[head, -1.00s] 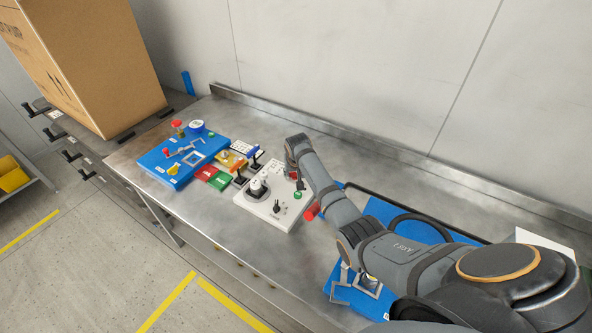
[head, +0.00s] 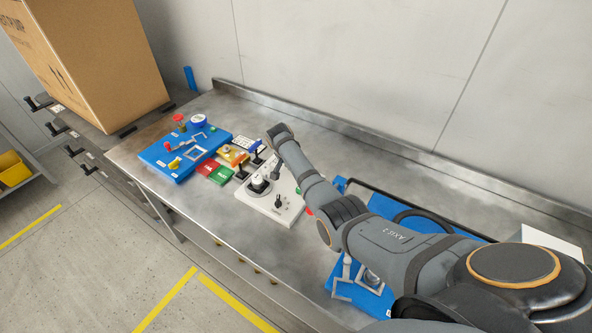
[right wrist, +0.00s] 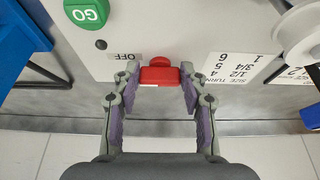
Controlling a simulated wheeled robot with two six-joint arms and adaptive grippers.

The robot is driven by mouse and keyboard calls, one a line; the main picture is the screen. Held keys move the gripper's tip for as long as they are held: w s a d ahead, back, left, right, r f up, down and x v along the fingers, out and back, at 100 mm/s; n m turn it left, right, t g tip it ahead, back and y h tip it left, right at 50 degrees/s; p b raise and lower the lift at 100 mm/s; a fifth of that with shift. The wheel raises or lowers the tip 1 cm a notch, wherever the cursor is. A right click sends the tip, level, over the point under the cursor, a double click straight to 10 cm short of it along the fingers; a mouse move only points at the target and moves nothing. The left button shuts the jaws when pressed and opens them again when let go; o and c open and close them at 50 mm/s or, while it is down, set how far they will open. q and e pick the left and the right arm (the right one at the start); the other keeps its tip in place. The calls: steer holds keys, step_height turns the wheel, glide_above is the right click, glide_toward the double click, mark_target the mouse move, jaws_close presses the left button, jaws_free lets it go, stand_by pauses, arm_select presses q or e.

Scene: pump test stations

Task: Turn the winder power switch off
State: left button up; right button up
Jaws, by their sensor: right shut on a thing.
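My left gripper is not in view.
A green GO button (right wrist: 86,12) is close to the switch, and the spool (right wrist: 300,32) is on the other side. A blue station board (head: 165,165) lies at left. Another blue board (head: 345,297) lies under my right arm. The bench front is bare.

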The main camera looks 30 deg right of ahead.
stand_by(0.5)
steer(key=o, duration=1.1)
steer(key=shift+o, duration=0.2)
steer(key=v, duration=1.2)
steer(key=shift+w+r, duration=0.1)
